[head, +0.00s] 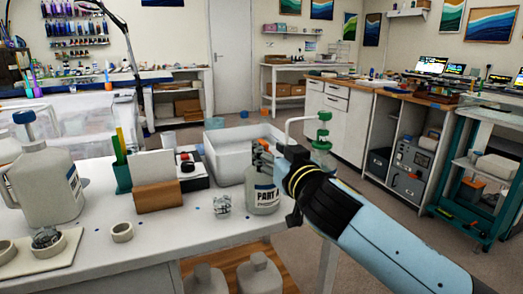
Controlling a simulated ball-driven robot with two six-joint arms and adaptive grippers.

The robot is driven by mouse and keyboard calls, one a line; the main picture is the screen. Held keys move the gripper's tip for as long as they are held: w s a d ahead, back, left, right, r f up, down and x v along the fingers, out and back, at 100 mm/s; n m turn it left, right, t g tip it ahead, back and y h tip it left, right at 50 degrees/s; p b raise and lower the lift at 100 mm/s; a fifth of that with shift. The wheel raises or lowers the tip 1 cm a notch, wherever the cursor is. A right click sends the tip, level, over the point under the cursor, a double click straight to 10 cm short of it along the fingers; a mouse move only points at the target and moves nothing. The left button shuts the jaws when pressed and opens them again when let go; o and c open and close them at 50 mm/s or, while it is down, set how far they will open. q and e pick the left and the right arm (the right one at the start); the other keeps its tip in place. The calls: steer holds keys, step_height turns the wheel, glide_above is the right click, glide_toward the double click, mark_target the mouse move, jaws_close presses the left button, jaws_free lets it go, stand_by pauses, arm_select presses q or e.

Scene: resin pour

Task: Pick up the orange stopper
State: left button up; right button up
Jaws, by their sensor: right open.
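A small orange patch, which looks like the orange stopper (264,145), shows right at my right gripper (261,157), above the bottle labelled PART A (263,197). My right arm comes in from the lower right, and its gripper is open over the top of this bottle. The gripper covers the bottle's neck, and I cannot tell whether the fingers touch the orange piece. My left gripper is not in view.
A white bin (226,151) stands just behind the bottle. A clear faceted piece (222,206) stands left of it. A teal pen cup (122,178), a wooden block (157,196) and a large jug (45,185) stand further left. The table's front is mostly clear.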

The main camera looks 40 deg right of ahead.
mark_target(266, 146)
steer(key=p+x, duration=0.1)
steer(key=x, duration=0.3)
steer(key=shift+w+r, duration=0.15)
steer(key=shift+w, duration=0.2)
steer(key=shift+c, duration=0.4)
jaws_close()
